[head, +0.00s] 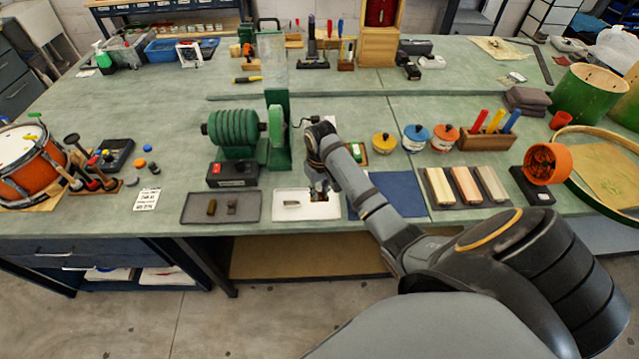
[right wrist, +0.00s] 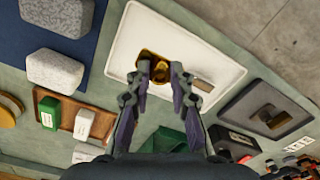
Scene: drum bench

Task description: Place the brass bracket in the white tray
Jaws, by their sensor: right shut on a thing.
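The white tray (head: 284,215) lies at the front of the bench; it also shows in the right wrist view (right wrist: 128,42). My right gripper (head: 322,194) is over the tray's right part. In the right wrist view my gripper (right wrist: 158,70) is shut on the brass bracket (right wrist: 158,78), a gold-coloured piece between the fingertips. The bracket is within the tray's outline; I cannot tell whether it touches the tray floor. In the head view the bracket is mostly hidden by the gripper. My left gripper is not in view.
A small grey piece (head: 291,203) lies in the white tray beside the bracket. A dark grey tray (head: 192,208) with two small pieces is to the left. A blue mat (head: 405,190) is to the right. The green machine (head: 278,140) stands behind.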

